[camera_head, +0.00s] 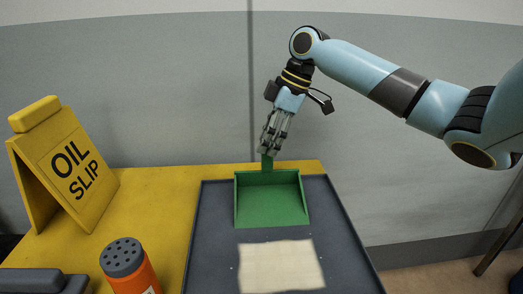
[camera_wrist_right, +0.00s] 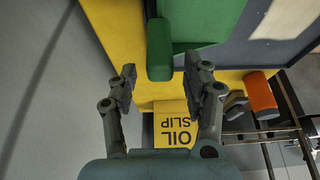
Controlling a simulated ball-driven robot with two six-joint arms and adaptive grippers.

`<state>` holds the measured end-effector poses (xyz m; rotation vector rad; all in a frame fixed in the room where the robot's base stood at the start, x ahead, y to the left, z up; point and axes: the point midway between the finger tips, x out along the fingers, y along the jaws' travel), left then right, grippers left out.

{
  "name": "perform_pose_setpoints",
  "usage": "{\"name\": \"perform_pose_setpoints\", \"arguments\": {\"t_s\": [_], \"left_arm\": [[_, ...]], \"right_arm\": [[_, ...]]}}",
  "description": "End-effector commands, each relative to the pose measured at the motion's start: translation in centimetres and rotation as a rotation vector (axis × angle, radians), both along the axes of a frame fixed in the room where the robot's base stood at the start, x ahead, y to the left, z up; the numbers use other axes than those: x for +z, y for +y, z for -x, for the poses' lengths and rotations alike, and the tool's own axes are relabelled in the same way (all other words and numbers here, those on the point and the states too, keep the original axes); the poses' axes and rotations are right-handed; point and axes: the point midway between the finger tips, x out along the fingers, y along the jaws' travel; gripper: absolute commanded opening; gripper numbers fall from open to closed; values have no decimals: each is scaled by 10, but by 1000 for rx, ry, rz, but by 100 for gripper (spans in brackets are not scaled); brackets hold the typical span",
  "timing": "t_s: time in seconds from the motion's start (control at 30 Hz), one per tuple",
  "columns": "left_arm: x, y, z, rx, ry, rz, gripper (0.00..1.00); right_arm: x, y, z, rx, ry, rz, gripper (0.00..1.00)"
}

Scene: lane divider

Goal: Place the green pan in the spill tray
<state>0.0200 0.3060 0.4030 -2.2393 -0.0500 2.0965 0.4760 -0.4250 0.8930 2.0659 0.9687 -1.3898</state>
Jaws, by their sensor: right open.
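The green pan (camera_head: 271,205) lies at the back of the dark grey spill tray (camera_head: 213,245), its handle pointing to the back over the tray's rear edge. My right gripper (camera_head: 267,150) is at the handle's end. In the right wrist view the pan's handle (camera_wrist_right: 160,50) lies between and just beyond the two spread fingertips of the right gripper (camera_wrist_right: 163,82), with gaps on both sides. The right gripper is open and holds nothing. My left gripper is in neither view.
A beige cloth (camera_head: 281,265) lies in the tray in front of the pan. A yellow "OIL SLIP" sign (camera_head: 70,165) stands at left on the yellow table (camera_head: 150,215). An orange shaker (camera_head: 129,268) with a grey cap stands front left, beside a dark grey object (camera_head: 40,281). A wall is behind.

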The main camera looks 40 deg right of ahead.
Motion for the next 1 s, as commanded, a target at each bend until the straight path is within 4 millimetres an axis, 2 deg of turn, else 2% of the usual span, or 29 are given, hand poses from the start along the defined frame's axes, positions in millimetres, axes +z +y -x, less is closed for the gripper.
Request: {"name": "perform_pose_setpoints", "arguments": {"t_s": [0.03,0.2,0.4,1.0], "left_arm": [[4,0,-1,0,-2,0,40],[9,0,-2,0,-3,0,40],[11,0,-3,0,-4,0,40],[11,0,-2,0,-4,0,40]], "right_arm": [[13,-5,3,-1,-1,6,49],[45,-15,11,0,0,4,49],[64,-21,17,-1,1,1,49],[66,-21,17,-1,0,-1,49]]}}
